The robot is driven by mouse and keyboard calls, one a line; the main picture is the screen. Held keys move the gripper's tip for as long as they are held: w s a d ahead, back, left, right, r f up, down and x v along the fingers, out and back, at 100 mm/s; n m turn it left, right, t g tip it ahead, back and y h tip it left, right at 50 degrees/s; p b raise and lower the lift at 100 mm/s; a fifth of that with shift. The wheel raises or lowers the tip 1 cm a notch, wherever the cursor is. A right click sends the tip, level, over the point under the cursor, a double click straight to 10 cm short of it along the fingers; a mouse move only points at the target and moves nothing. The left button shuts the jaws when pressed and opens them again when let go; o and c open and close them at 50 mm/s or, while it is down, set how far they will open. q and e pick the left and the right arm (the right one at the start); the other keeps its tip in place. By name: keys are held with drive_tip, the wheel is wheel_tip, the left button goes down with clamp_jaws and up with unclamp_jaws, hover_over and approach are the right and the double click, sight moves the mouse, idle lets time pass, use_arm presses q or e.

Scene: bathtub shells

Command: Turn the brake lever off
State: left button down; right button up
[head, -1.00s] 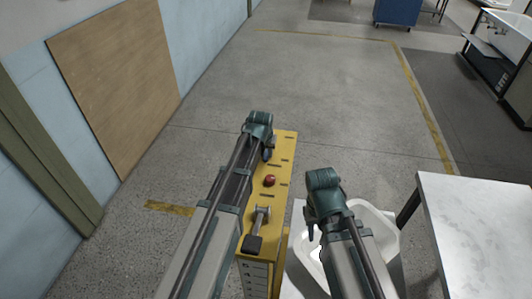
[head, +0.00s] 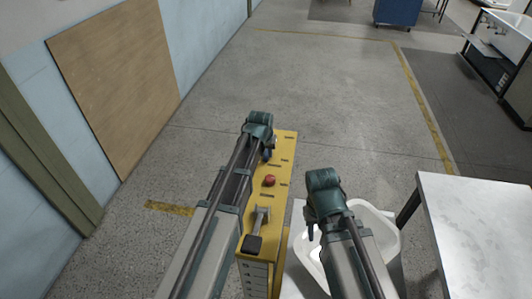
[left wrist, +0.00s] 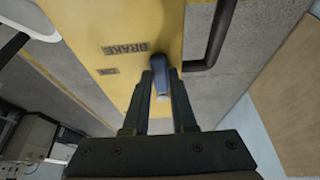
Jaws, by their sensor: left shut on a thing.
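The brake lever (left wrist: 160,74) has a blue-grey handle and stands on a yellow panel (left wrist: 105,25), by a label that reads BRAKE (left wrist: 125,48), upside down in the left wrist view. A smaller label (left wrist: 108,71), seemingly ON, sits beside it. My left gripper (left wrist: 160,88) is shut on the lever's handle, one finger on each side. In the head view the lever (head: 267,155) is partly hidden by my left arm at the far part of the yellow console (head: 284,147). My right gripper (head: 311,231) hangs above a white basin; its fingers are too small to judge.
The console top also carries a red button (head: 269,181) and a second lever with a black grip (head: 254,243). A dark bar (left wrist: 210,45) curves beside the panel. A white basin (head: 388,240) and a white-topped table (head: 480,220) stand right.

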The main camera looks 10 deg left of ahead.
sight(284, 148)
use_arm(q)
drive_tip(key=shift+d, duration=0.1)
drive_tip(key=d+n, duration=0.1)
drive_tip(key=d+n+y, duration=0.1)
drive_tip(key=n, duration=0.2)
drive_tip(key=shift+w+d+g+y, duration=0.3)
drive_tip(key=shift+w+d+y, duration=0.05)
drive_tip(key=shift+d+y, duration=0.05)
drive_tip(key=d+n, duration=0.1)
drive_tip(key=n, duration=0.1)
drive_tip(key=w+d+n+y, duration=0.1)
drive_tip(key=n, duration=0.1)
drive_tip(key=shift+w+g, duration=0.15)
drive_tip(key=shift+g, duration=0.15)
drive_tip(key=n, duration=0.1)
drive_tip(key=w+d+n, duration=0.1)
drive_tip(key=shift+w+n+g+y, duration=0.15)
drive_tip(key=shift+n+g+y, duration=0.25)
drive_tip(key=w+n, duration=0.1)
drive_tip(key=w+d+n+g, duration=0.1)
drive_tip(key=n, duration=0.1)
drive_tip(key=shift+n+y, duration=0.3)
drive_tip(key=shift+w+d+n+g, duration=0.1)
drive_tip(key=shift+w+n+g, duration=0.35)
drive_tip(key=shift+n, duration=0.45)
drive_tip(key=shift+w+n+g, duration=0.35)
drive_tip(key=shift+w+n, duration=0.15)
drive_tip(key=shift+n, duration=0.4)
drive_tip(key=c, duration=0.7)
unclamp_jaws()
